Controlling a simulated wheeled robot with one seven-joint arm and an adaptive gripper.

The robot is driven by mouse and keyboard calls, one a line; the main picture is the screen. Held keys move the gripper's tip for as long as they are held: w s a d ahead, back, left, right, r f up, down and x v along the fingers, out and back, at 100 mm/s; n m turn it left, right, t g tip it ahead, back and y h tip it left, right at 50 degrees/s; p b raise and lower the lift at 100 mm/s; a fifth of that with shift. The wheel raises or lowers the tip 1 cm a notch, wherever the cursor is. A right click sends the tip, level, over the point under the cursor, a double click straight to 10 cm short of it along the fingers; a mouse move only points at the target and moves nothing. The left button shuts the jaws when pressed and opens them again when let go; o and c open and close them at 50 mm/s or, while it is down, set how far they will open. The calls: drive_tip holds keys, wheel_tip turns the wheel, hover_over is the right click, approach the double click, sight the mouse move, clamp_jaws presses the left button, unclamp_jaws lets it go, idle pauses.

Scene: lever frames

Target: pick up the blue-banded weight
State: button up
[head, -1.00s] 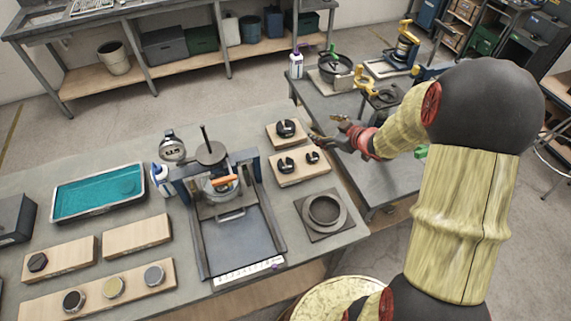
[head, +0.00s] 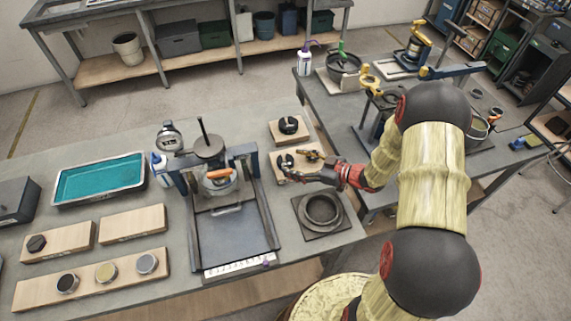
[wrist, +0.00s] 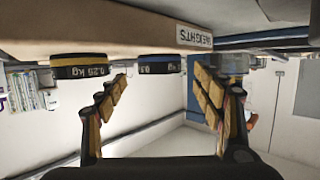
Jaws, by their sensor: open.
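The blue-banded weight (wrist: 160,64) is a dark disc with a blue band and partly readable kg marking. It sits on the weights board (wrist: 100,25), upside down in the wrist view. My gripper (wrist: 163,84) is open and empty, one finger to each side of the blue weight's line, fingertips just short of it. A yellow-banded weight (wrist: 79,66) marked 0.20 kg is beside it, outside the left finger. In the head view my gripper (head: 298,165) is over the front small wooden board and hides part of it. Bands cannot be told apart there.
A black weight (head: 288,125) stands on the rear board. A ring on a square plate (head: 322,208) is just in front of my gripper. A framed press (head: 212,180) stands to the left. A teal tray (head: 100,180) lies farther left.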

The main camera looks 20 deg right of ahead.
drive_tip(key=shift+x, duration=1.05)
drive_tip(key=c, duration=0.3)
drive_tip(key=c, duration=1.1)
drive_tip(key=shift+c, duration=0.2)
